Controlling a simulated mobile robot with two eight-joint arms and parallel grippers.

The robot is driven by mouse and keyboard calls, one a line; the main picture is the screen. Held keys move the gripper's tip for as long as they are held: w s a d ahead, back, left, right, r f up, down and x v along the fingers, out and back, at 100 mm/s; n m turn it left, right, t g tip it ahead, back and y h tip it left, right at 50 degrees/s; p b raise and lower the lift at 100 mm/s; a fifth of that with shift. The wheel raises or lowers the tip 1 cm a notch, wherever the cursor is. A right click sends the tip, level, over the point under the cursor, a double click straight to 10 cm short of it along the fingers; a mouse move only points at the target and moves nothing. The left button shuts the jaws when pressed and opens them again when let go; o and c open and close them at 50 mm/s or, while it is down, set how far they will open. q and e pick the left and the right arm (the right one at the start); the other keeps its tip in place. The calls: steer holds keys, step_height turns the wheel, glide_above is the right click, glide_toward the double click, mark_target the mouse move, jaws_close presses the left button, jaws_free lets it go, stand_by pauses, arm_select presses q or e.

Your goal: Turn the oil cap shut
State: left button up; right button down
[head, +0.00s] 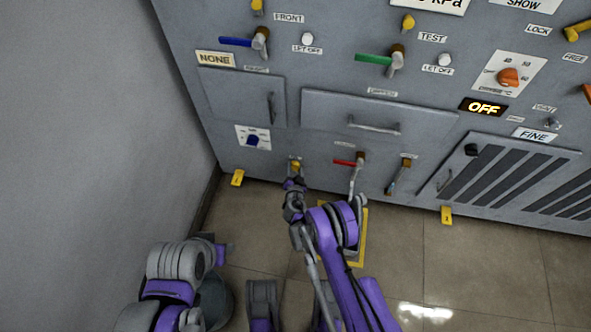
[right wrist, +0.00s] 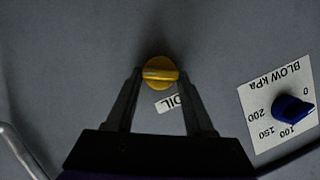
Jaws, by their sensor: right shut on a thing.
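The yellow oil cap (right wrist: 160,73) sits on the grey panel, with its raised grip bar lying nearly level in the right wrist view. In the head view the cap (head: 296,163) shows low on the panel, partly hidden by my gripper. My right gripper (right wrist: 160,75) is shut on the cap, one finger on each side; it also shows in the head view (head: 295,172). My left arm shows at the lower left of the head view, but its gripper cannot be made out.
A blue knob on a BLOW KPA dial (right wrist: 292,107) is near the cap; it also shows in the head view (head: 252,140). A red-handled valve (head: 347,162) is just right of my gripper. Drawer and door handles (head: 375,128) stick out above. A grey wall (head: 90,120) closes the left side.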

steer(key=shift+w+a+r+n+h, duration=0.15)
steer(key=shift+n+h, duration=0.45)
steer(key=shift+n, duration=0.3)
steer(key=shift+c, duration=1.4)
jaws_free()
steer(key=d+p+v, duration=0.1)
steer(key=p+v, duration=0.1)
steer(key=v, duration=0.8)
steer(key=shift+s+a+r, duration=0.25)
steer(key=shift+s+a, duration=0.1)
steer(key=shift+a, duration=0.15)
